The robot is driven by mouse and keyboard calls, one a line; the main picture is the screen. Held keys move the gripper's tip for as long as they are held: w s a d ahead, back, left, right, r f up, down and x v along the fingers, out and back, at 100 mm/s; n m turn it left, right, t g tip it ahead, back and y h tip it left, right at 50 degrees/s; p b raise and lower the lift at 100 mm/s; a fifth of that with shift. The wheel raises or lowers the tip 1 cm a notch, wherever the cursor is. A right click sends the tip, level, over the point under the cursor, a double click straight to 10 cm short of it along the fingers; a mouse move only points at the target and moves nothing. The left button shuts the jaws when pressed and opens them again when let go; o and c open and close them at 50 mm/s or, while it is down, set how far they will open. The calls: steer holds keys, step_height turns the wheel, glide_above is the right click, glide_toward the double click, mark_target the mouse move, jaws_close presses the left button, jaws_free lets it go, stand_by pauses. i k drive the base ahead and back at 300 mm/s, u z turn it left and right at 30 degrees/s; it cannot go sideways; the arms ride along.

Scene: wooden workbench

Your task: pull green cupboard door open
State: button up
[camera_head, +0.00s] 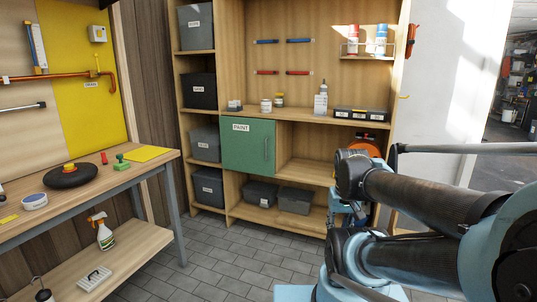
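The green cupboard door (248,152), labelled PAINT, is set in the wooden shelf unit in the middle of the head view. It looks shut, nearly flush with the unit's front. A slim vertical handle (266,149) in the same green is near its right edge. My arm comes in from the right, and its dark and light-blue links stand to the right of the door, apart from it. I cannot make out my gripper; the far end of the arm is hidden behind its own links. Nothing of my arm touches the door.
A wooden workbench (105,184) stands on the left with a spray bottle (103,232) on its lower shelf. Grey bins (294,200) sit below and right of the door. An orange round thing (366,147) is partly behind my arm. The tiled floor (215,262) before the unit is clear.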

mark_target(247, 145)
steer(key=z, duration=0.05)
steer(key=i, duration=1)
steer(key=u, duration=0.05)
